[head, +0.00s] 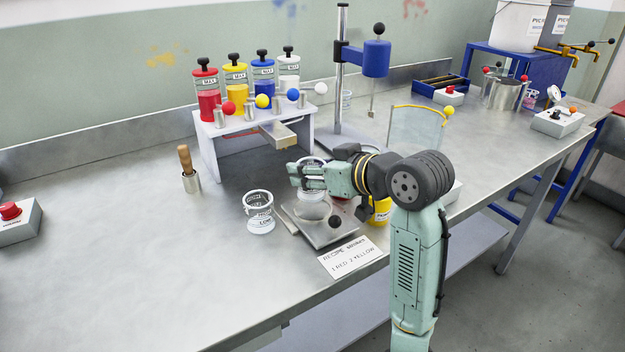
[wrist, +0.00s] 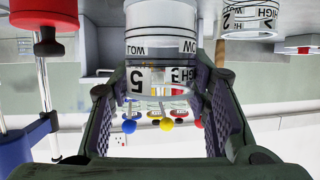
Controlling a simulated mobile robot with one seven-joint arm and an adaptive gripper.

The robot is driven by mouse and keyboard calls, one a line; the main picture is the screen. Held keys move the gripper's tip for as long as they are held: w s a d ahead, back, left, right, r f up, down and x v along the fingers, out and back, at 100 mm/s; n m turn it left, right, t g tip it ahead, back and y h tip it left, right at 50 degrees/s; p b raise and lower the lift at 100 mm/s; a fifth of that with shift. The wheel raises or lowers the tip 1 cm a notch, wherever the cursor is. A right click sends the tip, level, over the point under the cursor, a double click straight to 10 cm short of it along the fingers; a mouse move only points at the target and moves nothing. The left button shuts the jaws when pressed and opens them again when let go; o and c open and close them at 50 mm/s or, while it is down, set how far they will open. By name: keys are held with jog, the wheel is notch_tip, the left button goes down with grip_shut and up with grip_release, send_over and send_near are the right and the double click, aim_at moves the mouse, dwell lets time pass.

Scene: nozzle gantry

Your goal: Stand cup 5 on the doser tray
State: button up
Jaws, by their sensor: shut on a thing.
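Cup 5 (wrist: 160,18) is a clear cup with white bands, and its "5" shows in the wrist view. My gripper (wrist: 168,95) is shut on it, one finger at each side. In the head view the cup's rim (head: 311,162) shows above my gripper (head: 307,177), whose fingers hide part of it. The cup is above or near the grey scale plate (head: 318,224); I cannot tell its height. The doser tray (head: 280,135) juts out from the white doser stand (head: 206,150), behind and left of the cup, and looks empty.
Another white-banded cup (head: 260,213) stands left of the scale. The blue mixer (head: 376,58) and a clear panel (head: 414,130) are on the right. A recipe card (head: 350,257) lies in front. The left bench is mostly clear.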

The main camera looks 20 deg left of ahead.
jog(key=shift+f+p, duration=0.3)
jog(key=shift+f, duration=1.45)
jog(key=shift+f, duration=0.15)
jog(key=o, duration=1.2)
jog(key=shift+d+r, duration=0.1)
jog(key=shift+r, duration=0.15)
jog(key=b+v, duration=0.1)
jog(key=v, duration=1)
jog(key=shift+s+d, duration=0.15)
jog(key=shift+d, duration=0.2)
jog(key=shift+r, duration=0.1)
